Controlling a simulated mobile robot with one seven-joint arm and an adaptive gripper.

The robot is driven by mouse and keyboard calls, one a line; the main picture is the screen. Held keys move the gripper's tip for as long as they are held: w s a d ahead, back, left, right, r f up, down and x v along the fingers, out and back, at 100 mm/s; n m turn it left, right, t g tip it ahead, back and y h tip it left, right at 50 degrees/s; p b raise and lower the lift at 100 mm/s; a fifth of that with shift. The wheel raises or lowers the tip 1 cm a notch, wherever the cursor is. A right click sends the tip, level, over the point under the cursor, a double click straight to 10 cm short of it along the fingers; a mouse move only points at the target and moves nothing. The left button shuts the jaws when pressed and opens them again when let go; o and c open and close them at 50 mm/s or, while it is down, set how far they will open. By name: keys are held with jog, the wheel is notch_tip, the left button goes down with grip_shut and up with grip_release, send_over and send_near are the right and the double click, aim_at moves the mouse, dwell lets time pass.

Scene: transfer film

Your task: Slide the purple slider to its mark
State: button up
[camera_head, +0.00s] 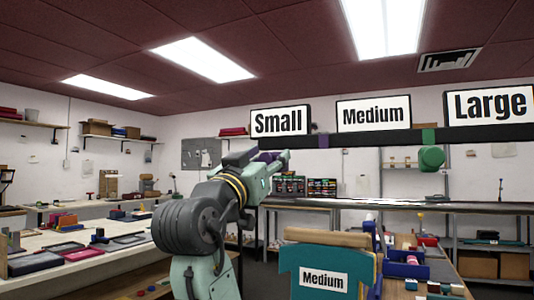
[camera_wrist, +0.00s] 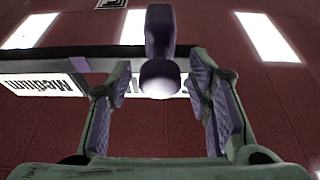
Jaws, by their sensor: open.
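The purple slider (camera_wrist: 160,70) hangs as a stem with a round knob in the wrist view. Its knob lies between the two fingers of my gripper (camera_wrist: 158,85), which are spread apart with a gap visible on each side. In the head view my gripper (camera_head: 278,160) is raised at the rail's left part, under the Small sign, and largely hides the slider. The dark rail (camera_head: 375,139) runs across the upper right of the head view. A purple band (camera_head: 323,141), seemingly the mark, is on the rail to the right of my gripper.
A green knob (camera_head: 432,157) hangs below a green band on the rail, farther right. Small (camera_head: 279,121), Medium (camera_head: 373,113) and Large (camera_head: 490,104) signs stand above the rail. A cluttered workbench (camera_head: 100,262) is at left. A teal Medium shirt-shaped panel (camera_head: 305,258) stands below.

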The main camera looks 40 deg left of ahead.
grip_shut()
dwell(0.7)
